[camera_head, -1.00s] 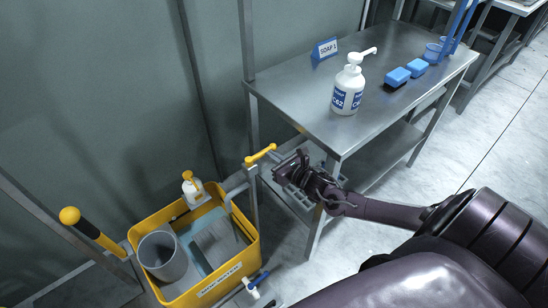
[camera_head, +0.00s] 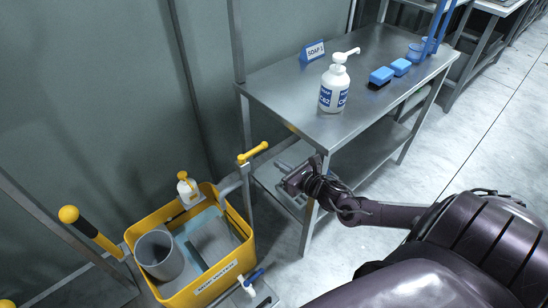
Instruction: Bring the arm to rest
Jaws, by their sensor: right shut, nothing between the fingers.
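My right gripper (camera_head: 292,184) is at the end of my dark arm, which comes in from the lower right. It is shut and empty, in front of the near corner of the steel table (camera_head: 275,92) and below its top. It is to the right of the yellow-handled lever (camera_head: 253,152) and apart from it in the picture. My left gripper is not in view.
A soap bottle (camera_head: 334,88), a SOAP 1 sign (camera_head: 313,51) and blue sponges (camera_head: 382,76) are on the table. Bare floor (camera_head: 480,135) lies to the right.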

